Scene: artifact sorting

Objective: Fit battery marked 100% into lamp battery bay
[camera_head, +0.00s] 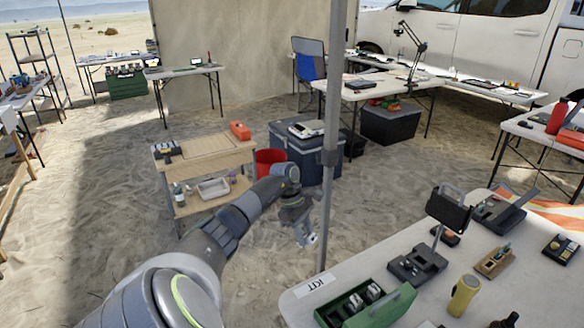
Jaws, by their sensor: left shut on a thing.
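A dark panel on a thin stand (448,211), which looks like a work lamp, stands on the near table. A dark base unit (417,265) is below it; its bay cannot be made out. A green box (345,304) holds several small pale and dark items, perhaps batteries. My right gripper is not in view.
A grey tent pole (331,150) stands right beside my left gripper. The near white table (320,287) carries a "KIT" label, a yellow cylinder (464,295) and a wooden holder (495,261). A wooden shelf cart (205,150) and a cooler (304,160) stand behind on sand.

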